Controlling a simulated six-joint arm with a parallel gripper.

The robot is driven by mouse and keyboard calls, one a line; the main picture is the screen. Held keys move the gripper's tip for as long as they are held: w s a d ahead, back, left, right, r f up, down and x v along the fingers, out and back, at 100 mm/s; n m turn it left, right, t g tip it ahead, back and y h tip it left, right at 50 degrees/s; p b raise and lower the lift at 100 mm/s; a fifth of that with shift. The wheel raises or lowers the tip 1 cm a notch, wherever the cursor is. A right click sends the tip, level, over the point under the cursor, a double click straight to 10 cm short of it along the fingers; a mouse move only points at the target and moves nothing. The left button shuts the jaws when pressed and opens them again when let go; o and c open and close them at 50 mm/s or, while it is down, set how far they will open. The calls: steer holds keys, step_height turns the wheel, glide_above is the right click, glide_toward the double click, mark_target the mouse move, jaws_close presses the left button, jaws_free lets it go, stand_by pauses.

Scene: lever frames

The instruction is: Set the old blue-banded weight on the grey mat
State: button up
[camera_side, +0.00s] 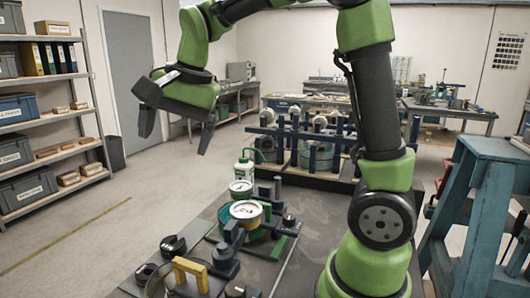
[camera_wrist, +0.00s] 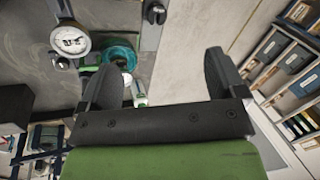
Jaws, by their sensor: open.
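My gripper (camera_side: 177,131) is open and empty, raised high above the left side of the bench. In the wrist view, its two dark fingers stand wide apart, with nothing between the tips of the gripper (camera_wrist: 162,68). I cannot make out a blue-banded weight in either view. Small dark round pieces (camera_side: 173,245) lie at the bench's left edge, but their bands are too small to tell. I cannot tell a grey mat apart from the dark grey bench top (camera_side: 312,222).
Two round dials, a front one (camera_side: 246,210) and a rear one (camera_side: 241,188), stand mid-bench. A green-and-white bottle (camera_side: 244,168) stands behind them. A yellow handle-shaped piece (camera_side: 190,273) is at the front. A dark blue frame (camera_side: 312,158) stands behind. A teal ring (camera_wrist: 120,54) shows in the wrist view.

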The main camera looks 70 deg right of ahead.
steer(key=s+a+n+t+y, duration=0.1)
steer(key=s+a+n+t, duration=0.2)
steer(key=s+n, duration=0.6)
steer(key=s, duration=0.8)
steer(key=shift+a, duration=0.15)
